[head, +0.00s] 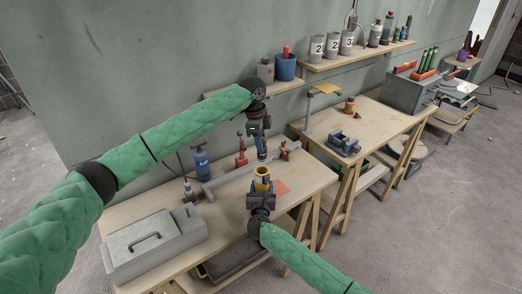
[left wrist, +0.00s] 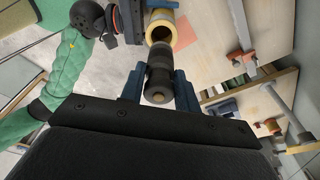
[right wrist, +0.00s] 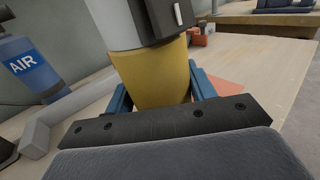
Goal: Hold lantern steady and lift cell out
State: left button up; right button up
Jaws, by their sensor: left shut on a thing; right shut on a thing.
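The lantern (head: 262,184) is a yellow tube with an open top, upright above the near table. My right gripper (head: 261,198) is shut around its body; the right wrist view shows the yellow body (right wrist: 152,75) between the blue fingers, with a grey part and black switch above. My left gripper (left wrist: 158,92) is shut on the cell (left wrist: 158,75), a dark cylinder with a brass-coloured tip. In the head view my left gripper (head: 261,153) is right above the lantern. In the left wrist view the cell's far end overlaps the lantern's open rim (left wrist: 160,14); whether it is fully clear is hard to tell.
A grey toolbox (head: 152,243) stands at the table's front left. A second table (head: 385,122) stands further right.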

jog(key=o, duration=1.3)
jog(key=shift+c, duration=0.2)
